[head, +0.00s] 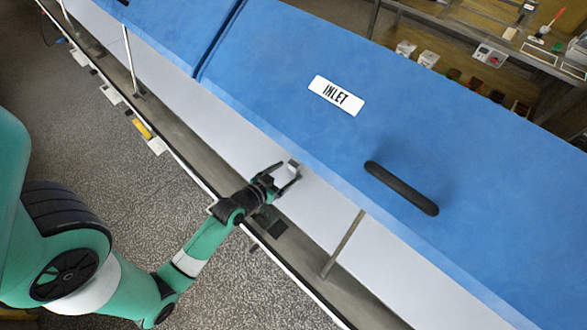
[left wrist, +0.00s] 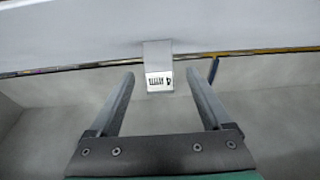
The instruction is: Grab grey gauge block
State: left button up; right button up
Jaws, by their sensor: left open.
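The grey gauge block (left wrist: 158,66) shows in the left wrist view, ahead of and between my fingertips, with a small white marked label on its face. In the head view the grey block (head: 292,167) is a small piece at my left gripper, partly hidden by the fingers. My left gripper (head: 285,176) is open; it also shows in the left wrist view (left wrist: 160,82), with a finger on each side of the block's line. Clear gaps show between the block and both fingers in the wrist view. My right gripper is not in view.
A blue hood (head: 300,55) with an INLET label (head: 336,95) and a black handle (head: 401,188) hangs over the white panel (head: 385,260). A thin metal post (head: 343,245) stands right of my left gripper. Shelves with small items (head: 490,55) stand behind.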

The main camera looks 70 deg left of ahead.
aim_at(291, 169)
pick_arm(q)
jog(key=x, duration=0.3)
jog(key=shift+w+a, duration=0.15)
jog(key=shift+w, duration=0.25)
grip_shut()
